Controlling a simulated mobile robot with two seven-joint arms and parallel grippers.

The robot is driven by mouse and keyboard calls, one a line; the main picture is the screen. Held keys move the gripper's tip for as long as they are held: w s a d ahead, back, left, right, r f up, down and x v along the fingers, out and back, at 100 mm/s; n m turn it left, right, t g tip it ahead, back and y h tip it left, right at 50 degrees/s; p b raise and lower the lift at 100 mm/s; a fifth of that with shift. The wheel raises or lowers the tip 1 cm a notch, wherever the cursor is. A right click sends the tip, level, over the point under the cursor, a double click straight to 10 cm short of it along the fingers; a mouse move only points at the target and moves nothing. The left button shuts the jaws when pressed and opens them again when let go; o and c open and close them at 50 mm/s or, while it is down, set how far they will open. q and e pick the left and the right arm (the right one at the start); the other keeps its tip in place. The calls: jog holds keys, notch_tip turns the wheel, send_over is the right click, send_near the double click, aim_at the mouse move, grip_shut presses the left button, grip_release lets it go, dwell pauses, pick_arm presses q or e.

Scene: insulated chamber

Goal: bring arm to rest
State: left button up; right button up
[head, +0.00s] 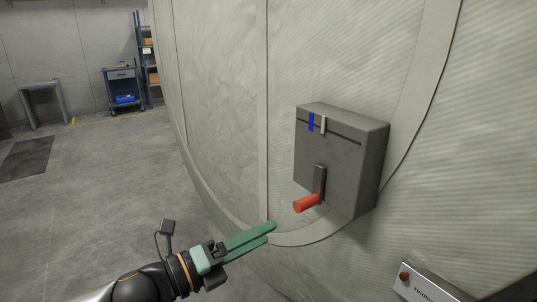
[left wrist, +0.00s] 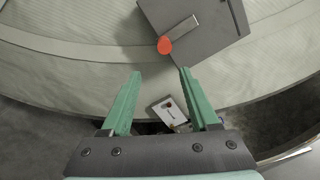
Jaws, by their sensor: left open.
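My left gripper (head: 272,232) reaches in from the lower left in the head view, with green fingers. In the left wrist view its two fingers (left wrist: 159,73) stand apart with nothing between them, so it is open and empty. A grey box (head: 325,165) is fixed on the curved padded wall. It has a lever with a red handle (head: 307,203) that points down and outward. The gripper is below and left of the handle, apart from it. The red handle end (left wrist: 165,46) shows beyond the fingertips in the left wrist view. My right gripper is in neither view.
The curved padded wall (head: 220,90) fills the middle and right. A small panel with a red button (head: 404,276) sits at the lower right. A blue cart (head: 122,88), a shelf (head: 148,60) and a grey table (head: 42,100) stand far back. The floor at left is clear.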

pick_arm(q)
jog(key=s+a+f+n+t+y+p, duration=0.1)
jog(key=s+a+f+n+y+p, duration=0.15)
jog(key=f+n, duration=0.6)
jog(key=s+a+f+n+t+y+p, duration=0.1)
jog(key=f+n+y+p, duration=0.35)
jog(key=n, duration=0.75)
jog(key=s+a+f+n+g+y+p, duration=0.1)
jog(key=s+a+f+n+g+y, duration=0.1)
jog(key=s+a+f+n, duration=0.3)
jog(key=s+a+f+n+g+y+p, duration=0.1)
jog(key=s+a+f+n+y, duration=0.2)
jog(key=s+f, duration=0.7)
jog(key=s+a+n, duration=0.1)
jog(key=a+n, duration=0.1)
jog(key=n, duration=0.1)
jog(key=shift+s+f+n+g, duration=0.3)
jog(key=shift+s+n+g, duration=0.05)
jog(key=shift+s+g, duration=0.05)
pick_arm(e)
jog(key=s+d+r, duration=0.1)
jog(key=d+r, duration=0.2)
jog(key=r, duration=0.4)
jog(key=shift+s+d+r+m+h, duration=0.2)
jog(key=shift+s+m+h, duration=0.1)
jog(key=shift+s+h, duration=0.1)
pick_arm(q)
jog(key=shift+d, duration=0.1)
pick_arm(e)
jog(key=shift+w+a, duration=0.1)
